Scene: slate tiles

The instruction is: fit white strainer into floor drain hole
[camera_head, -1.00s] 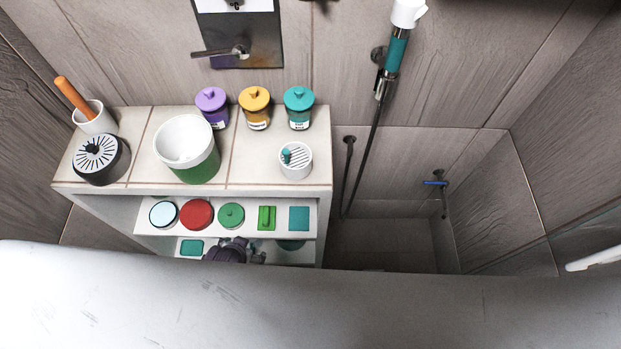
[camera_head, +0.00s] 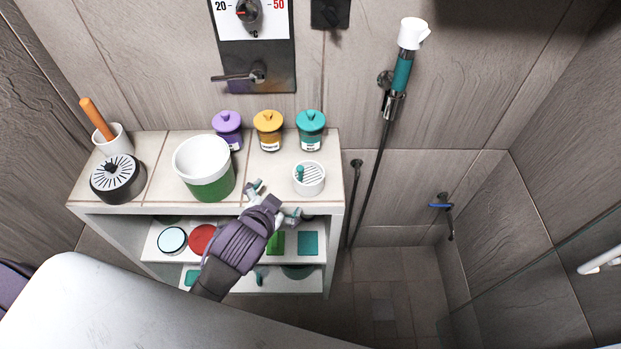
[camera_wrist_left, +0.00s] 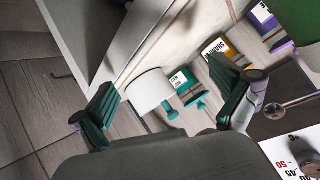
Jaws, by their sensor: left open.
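The white strainer (camera_head: 309,178) is a short white cup with a slotted top and a teal knob. It stands upright on the shelf unit's top near the right front corner. My left gripper (camera_head: 274,200) is open and empty at the shelf's front edge, just left of the strainer and not touching it. In the left wrist view the strainer (camera_wrist_left: 152,88) shows between the two spread teal fingers (camera_wrist_left: 163,76), beyond their tips. No drain hole can be made out; the floor shows a patch of smaller tiles (camera_head: 383,308). My right gripper is not in view.
The shelf unit (camera_head: 150,190) also holds a green-white bucket (camera_head: 205,168), a black slotted lid (camera_head: 117,178), a cup with an orange handle (camera_head: 113,138) and purple, yellow and teal (camera_head: 311,130) jars. Lower shelves hold small items. Open floor lies right of it; a glass panel (camera_head: 545,300) stands far right.

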